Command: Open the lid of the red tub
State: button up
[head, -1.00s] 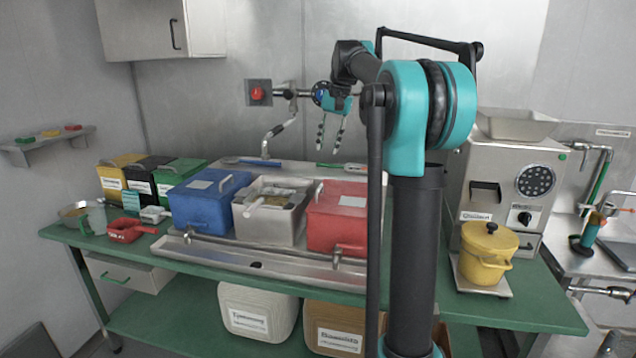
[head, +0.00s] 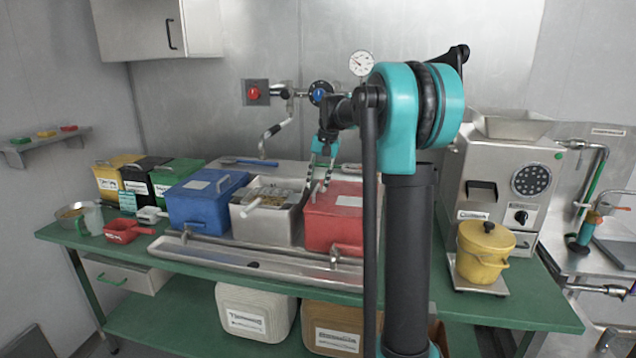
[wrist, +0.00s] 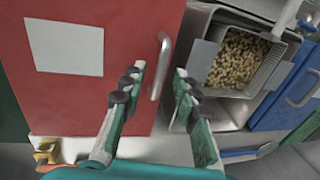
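The red tub (head: 333,232) stands at the right end of the row of tubs, and its lid (head: 345,203) is shut. The wrist view shows the red lid (wrist: 105,95) with a pale label and a metal handle (wrist: 163,62) along one edge. My gripper (head: 318,187) is open and points down over the left side of the red lid. In the wrist view the handle shows between the spread fingertips of my gripper (wrist: 158,78). I cannot tell whether a finger touches the handle. My arm hides the right side of the red tub in the head view.
A steel tub (head: 266,222) of beans stands open left of the red tub, with a scoop in it. A blue tub (head: 200,210) is further left. A metal rail and trough (head: 250,258) run along the front. A yellow pot (head: 480,255) stands right of my arm.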

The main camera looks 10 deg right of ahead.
jog(key=shift+c, duration=0.6)
grip_shut()
jog(key=shift+r, duration=0.1)
